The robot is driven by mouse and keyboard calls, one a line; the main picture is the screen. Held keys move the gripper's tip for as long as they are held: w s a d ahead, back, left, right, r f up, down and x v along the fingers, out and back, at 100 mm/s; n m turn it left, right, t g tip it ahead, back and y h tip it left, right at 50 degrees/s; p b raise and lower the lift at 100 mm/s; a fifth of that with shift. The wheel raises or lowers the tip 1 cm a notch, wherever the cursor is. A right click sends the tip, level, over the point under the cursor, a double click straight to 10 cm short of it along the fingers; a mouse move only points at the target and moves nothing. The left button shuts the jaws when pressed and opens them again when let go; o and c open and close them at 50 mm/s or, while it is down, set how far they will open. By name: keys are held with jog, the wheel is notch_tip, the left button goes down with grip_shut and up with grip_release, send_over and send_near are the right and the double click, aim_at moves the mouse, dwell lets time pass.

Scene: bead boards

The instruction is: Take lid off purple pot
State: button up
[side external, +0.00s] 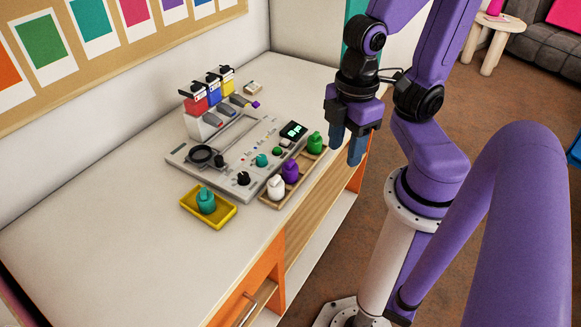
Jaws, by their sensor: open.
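The purple pot (291,171) stands in a wooden tray (271,203) at the table's front edge, between a white pot (276,187) and a green pot (316,143). Its top looks purple too; at this size I cannot make out the seam between lid and pot. My gripper (347,160) is open and empty, with its blue fingers pointing down. In the picture it is to the right of the green pot and apart from the pots.
A grey panel (178,156) with knobs, a small display and a round black ring lies behind the tray. Red, blue and yellow containers (213,91) stand at its back. A teal pot (205,201) sits in a yellow tray (222,221). The table's left part (110,230) is clear.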

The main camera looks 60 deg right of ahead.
jog(key=w+a+m, duration=0.1)
jog(key=w+m, duration=0.7)
jog(key=w, duration=0.3)
jog(key=m, duration=2.3)
send_over(291, 160)
jog(key=f, duration=0.1)
notch_tip(291, 160, down, 12)
jog(key=shift+d, duration=0.1)
jog(key=shift+d+f, duration=0.2)
jog(key=shift+f, duration=1.2)
jog(key=shift+d+f, duration=0.15)
jog(key=shift+f, duration=1.25)
grip_shut()
